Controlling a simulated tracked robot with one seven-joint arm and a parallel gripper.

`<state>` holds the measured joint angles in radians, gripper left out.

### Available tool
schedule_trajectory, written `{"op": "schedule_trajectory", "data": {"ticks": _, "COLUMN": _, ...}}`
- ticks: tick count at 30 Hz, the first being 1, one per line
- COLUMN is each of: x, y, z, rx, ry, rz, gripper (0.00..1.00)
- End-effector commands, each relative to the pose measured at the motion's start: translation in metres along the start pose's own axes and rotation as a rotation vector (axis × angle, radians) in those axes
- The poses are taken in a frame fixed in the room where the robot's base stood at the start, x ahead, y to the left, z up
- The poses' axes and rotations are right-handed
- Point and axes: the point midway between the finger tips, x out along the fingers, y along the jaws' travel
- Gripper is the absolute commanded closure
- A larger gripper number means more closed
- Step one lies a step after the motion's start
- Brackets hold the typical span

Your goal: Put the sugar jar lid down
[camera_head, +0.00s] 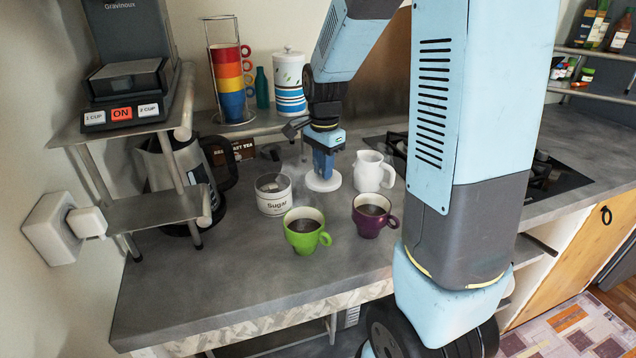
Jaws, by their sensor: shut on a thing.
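The sugar jar (273,197) is a white round jar with "Sugar" on its front. It stands uncovered on the grey counter, and its contents show from above. The sugar jar lid (321,184) is a white disc just right of the jar, beneath my gripper. My gripper (323,168) points straight down and is shut on the lid's top; the fingers hide its knob. The lid is at or just above the counter; I cannot tell if it touches.
A green cup (304,232) and a purple cup (372,215) with dark drinks stand in front. A white pitcher (371,172) is close right of the lid. Bare counter (215,280) lies at front left.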

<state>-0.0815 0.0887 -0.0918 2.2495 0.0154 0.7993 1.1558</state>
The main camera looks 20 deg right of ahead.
Motion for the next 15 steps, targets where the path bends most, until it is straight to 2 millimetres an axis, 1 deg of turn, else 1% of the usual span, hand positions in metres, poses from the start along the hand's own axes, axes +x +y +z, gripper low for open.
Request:
{"op": "schedule_trajectory", "data": {"ticks": 1, "x": 0.008, "y": -0.005, "z": -0.002, "rx": 0.0, "ry": -0.001, "rz": 0.004, "gripper": 1.0}}
{"op": "schedule_trajectory", "data": {"ticks": 6, "x": 0.026, "y": -0.019, "z": -0.008, "rx": 0.0, "ry": 0.0, "rz": 0.002, "gripper": 1.0}}
{"op": "schedule_trajectory", "data": {"ticks": 9, "x": 0.032, "y": -0.024, "z": -0.01, "rx": 0.0, "ry": 0.0, "rz": 0.001, "gripper": 1.0}}
{"op": "schedule_trajectory", "data": {"ticks": 15, "x": 0.038, "y": -0.029, "z": -0.012, "rx": 0.0, "ry": 0.0, "rz": 0.0, "gripper": 1.0}}
